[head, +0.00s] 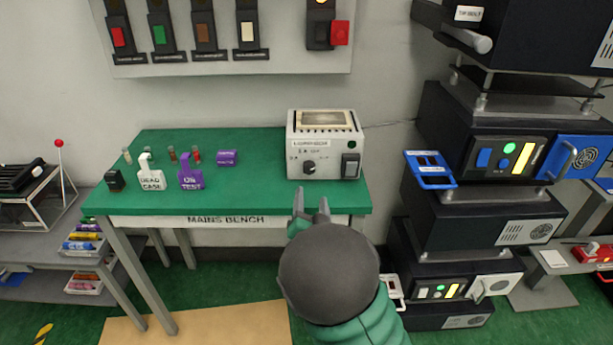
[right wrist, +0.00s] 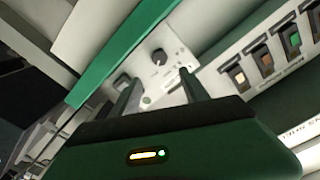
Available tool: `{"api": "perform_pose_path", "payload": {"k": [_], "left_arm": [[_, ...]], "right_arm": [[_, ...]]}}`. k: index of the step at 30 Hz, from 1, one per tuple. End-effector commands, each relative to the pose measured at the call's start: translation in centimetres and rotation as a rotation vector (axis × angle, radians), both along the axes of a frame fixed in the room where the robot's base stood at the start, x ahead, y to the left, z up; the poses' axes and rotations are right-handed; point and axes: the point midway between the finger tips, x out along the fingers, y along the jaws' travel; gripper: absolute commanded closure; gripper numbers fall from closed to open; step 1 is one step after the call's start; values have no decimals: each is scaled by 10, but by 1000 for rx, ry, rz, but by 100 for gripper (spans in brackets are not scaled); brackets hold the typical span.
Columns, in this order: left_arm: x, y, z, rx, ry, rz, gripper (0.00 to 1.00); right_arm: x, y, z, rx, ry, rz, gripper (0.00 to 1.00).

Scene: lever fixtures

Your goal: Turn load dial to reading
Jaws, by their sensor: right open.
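The load dial (head: 309,167) is a black knob on the front face of a pale grey box (head: 334,164) on the green bench. It also shows in the right wrist view (right wrist: 159,57), between and beyond the fingertips. My right gripper (head: 311,192) is open and empty, in front of the bench edge and just below the box, apart from the dial. In the right wrist view its two fingers (right wrist: 155,79) point toward the box face. The dial's scale marks are too small to read. A black rocker switch (head: 350,165) is right of the dial. My left gripper is not in view.
The bench (head: 255,205) holds a white tag (head: 151,180), a purple tag (head: 190,178) and small items at left. A panel of coloured switches (head: 230,40) hangs on the wall above. Dark stacked equipment (head: 460,215) stands close at right.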

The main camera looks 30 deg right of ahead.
Motion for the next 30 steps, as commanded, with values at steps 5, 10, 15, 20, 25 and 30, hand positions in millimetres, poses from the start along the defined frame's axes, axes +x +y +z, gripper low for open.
{"api": "perform_pose_path", "payload": {"k": [5,10,15,20,25,30], "left_arm": [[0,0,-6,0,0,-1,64],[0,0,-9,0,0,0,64],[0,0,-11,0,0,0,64],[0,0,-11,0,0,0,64],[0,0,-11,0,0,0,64],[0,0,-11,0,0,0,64]], "right_arm": [[42,-20,0,-9,0,0,47],[78,-38,2,-13,2,1,47],[101,-52,2,-10,2,2,47],[107,-57,2,-9,3,2,47],[106,-57,3,-8,3,3,47],[106,-56,3,-8,3,3,68]]}}
